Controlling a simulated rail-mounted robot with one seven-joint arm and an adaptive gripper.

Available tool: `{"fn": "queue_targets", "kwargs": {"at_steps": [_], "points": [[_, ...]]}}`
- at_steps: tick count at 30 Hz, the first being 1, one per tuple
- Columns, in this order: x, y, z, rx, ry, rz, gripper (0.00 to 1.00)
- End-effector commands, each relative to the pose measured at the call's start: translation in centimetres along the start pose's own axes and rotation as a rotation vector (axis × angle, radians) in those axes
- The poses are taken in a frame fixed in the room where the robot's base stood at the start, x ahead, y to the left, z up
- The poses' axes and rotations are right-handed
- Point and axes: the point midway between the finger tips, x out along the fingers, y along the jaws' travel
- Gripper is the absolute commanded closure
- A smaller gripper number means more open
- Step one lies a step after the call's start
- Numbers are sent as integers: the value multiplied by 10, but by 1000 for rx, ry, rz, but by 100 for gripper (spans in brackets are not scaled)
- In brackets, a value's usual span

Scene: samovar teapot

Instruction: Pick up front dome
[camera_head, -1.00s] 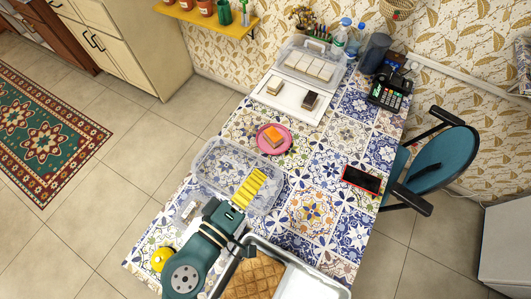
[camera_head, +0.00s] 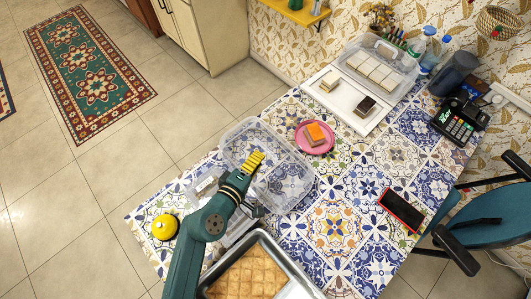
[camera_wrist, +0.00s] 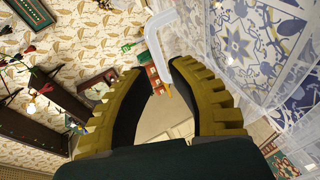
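A clear plastic dome (camera_head: 296,200) lies on the tiled table near its front left, behind a metal tray of pastry. My gripper (camera_head: 255,158), with yellow ribbed fingers, is over the dome's left part in the head view. Contact cannot be told there. In the wrist view my gripper (camera_wrist: 156,70) has its fingers apart, with a gap between them. A whitish translucent bent strip (camera_wrist: 160,35), which looks like a handle, hangs at the fingertips and reaches into the gap. The fingers do not look closed on it. Clear plastic (camera_wrist: 275,75) fills the right side.
The metal pastry tray (camera_head: 318,285) stands at the front edge. A yellow round object (camera_head: 165,227) is at the left corner. A pink plate (camera_head: 327,147) with cake, a phone (camera_head: 402,210) and a second clear dome (camera_head: 405,63) over cake slices stand farther back.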

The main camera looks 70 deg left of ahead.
Motion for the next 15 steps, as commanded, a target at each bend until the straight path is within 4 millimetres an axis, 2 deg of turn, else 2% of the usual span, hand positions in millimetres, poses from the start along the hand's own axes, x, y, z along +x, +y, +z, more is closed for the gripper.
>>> {"fn": "queue_targets", "kwargs": {"at_steps": [7,15], "points": [[42,2,-2,3,-1,2,79],[48,2,-2,2,0,0,79]]}}
